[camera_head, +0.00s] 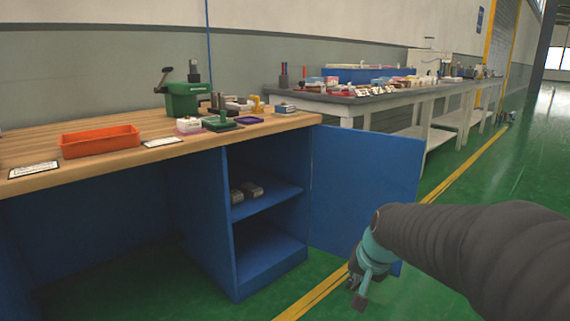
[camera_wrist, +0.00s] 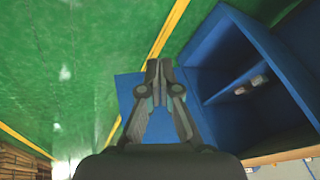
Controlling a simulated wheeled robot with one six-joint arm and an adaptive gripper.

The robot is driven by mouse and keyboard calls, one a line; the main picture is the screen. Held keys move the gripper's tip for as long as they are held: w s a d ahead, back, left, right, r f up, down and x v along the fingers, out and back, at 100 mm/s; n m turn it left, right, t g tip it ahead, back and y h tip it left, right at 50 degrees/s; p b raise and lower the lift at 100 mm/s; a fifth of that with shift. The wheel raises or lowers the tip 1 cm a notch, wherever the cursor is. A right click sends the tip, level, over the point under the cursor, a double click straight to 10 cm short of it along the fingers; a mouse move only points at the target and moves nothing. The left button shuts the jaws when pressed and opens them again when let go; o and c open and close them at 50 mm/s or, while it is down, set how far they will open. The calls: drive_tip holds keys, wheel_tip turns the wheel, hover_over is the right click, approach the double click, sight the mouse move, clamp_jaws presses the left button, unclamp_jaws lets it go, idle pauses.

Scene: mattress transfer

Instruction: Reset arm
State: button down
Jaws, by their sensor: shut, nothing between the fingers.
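My gripper (camera_wrist: 158,68) is shut and empty in the wrist view, with its fingertips together. In the head view my gripper (camera_head: 357,290) hangs at the end of my arm at the lower right, above the green floor. It is in front of the open blue cabinet door (camera_head: 365,190) and apart from the workbench. The cabinet also shows in the wrist view (camera_wrist: 215,60), to the right of my gripper.
The wooden workbench (camera_head: 100,167) carries an orange tray (camera_head: 98,141), a green vise (camera_head: 184,98) and several small items. A long grey table (camera_head: 350,98) full of small goods stands behind the door. The green floor (camera_head: 520,150) at the right is clear, with a yellow line (camera_head: 460,172).

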drive_tip(key=s+r+n+p, duration=0.2)
drive_tip(key=s+r+p, duration=0.1)
drive_tip(key=s, duration=0.7)
drive_tip(key=s+r+n+h+p, duration=0.1)
drive_tip(key=s+r+n+p, duration=0.1)
drive_tip(key=s+r, duration=0.4)
drive_tip(key=s, duration=0.5)
drive_tip(key=shift+d+r+t+h+p, duration=0.3)
drive_tip(key=shift+p, duration=0.1)
drive_tip(key=shift+d, duration=0.1)
